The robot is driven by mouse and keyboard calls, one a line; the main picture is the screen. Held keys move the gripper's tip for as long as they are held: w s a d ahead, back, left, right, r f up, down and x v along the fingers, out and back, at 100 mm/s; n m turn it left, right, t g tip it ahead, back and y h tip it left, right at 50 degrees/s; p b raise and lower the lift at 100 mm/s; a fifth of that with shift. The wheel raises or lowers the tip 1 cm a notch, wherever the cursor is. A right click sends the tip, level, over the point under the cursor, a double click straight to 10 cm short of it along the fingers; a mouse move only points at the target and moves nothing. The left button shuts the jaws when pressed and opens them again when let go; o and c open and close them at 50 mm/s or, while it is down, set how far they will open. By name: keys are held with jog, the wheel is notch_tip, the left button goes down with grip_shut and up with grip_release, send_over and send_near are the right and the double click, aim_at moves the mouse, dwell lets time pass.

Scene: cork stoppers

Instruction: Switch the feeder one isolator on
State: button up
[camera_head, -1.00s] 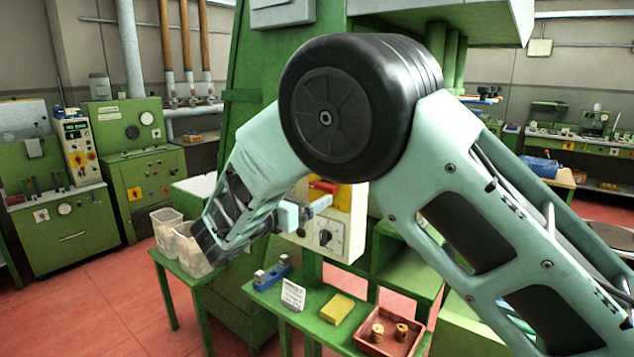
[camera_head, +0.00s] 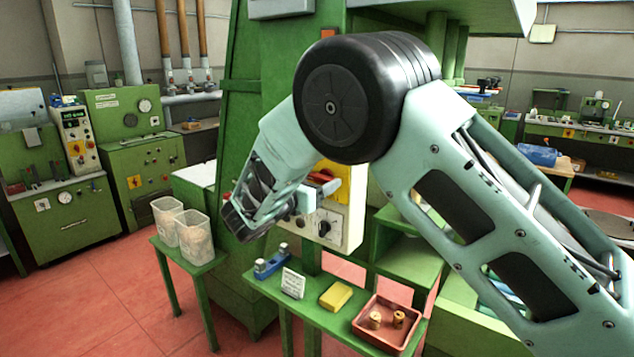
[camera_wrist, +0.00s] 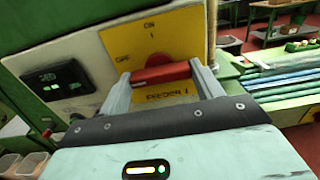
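The feeder one isolator is a yellow plate (camera_wrist: 168,42) with a red handle (camera_wrist: 160,75). In the wrist view its marks read ON at the top, OFF at the left and a partly covered feeder label below. The handle lies roughly level, along the OFF side. My gripper (camera_wrist: 161,70) is open, with one finger at each end of the handle; I cannot tell whether they touch it. In the head view the yellow plate (camera_head: 343,184) is partly hidden behind my gripper (camera_head: 318,197).
A pale control box (camera_head: 345,228) with a black knob carries the isolator. A dark display (camera_wrist: 52,82) is left of the plate. Below stands a green bench with a blue tool (camera_head: 271,263), a card (camera_head: 293,283), a yellow block (camera_head: 336,295) and a red tray (camera_head: 358,326). Clear bins (camera_head: 195,240) stand left.

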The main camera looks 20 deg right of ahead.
jog(key=shift+f+b, duration=0.15)
jog(key=shift+b, duration=0.35)
jog(key=m+b, duration=1.7)
jog(key=b, duration=1)
jog(key=shift+m, duration=0.4)
jog(key=shift+b, duration=0.45)
jog(key=o, duration=1)
